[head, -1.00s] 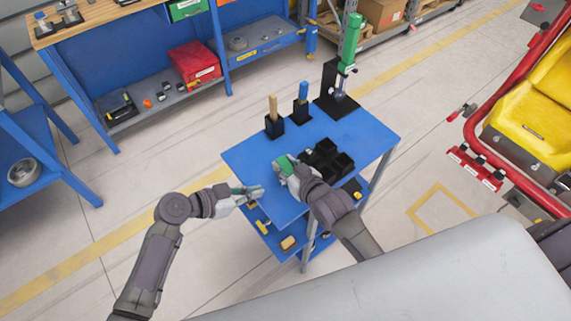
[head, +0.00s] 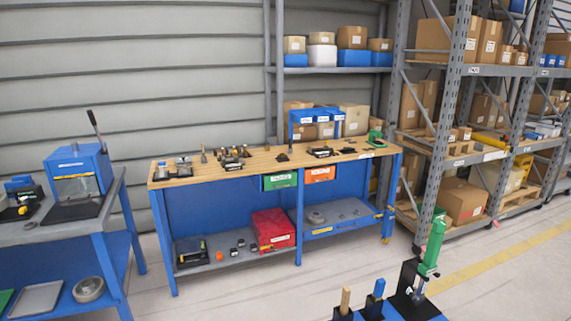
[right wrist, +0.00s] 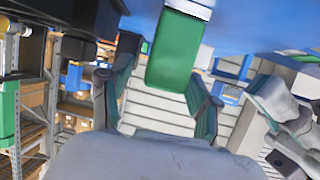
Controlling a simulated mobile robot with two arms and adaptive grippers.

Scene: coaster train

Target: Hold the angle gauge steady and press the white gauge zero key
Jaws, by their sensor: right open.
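In the right wrist view a green block (right wrist: 174,52) with a white band at its top edge lies between the fingers of my right gripper (right wrist: 160,76). It may be the angle gauge, but I cannot make out a display or a key on it. The right fingers are spread, with a gap visible on each side of the block. A grey shape at the right of that view looks like my left gripper (right wrist: 278,100); its fingers are not clear. Neither gripper shows in the head view.
The blue cart's blue top fills the upper edge of the right wrist view. A workbench (head: 232,172) stands beyond.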

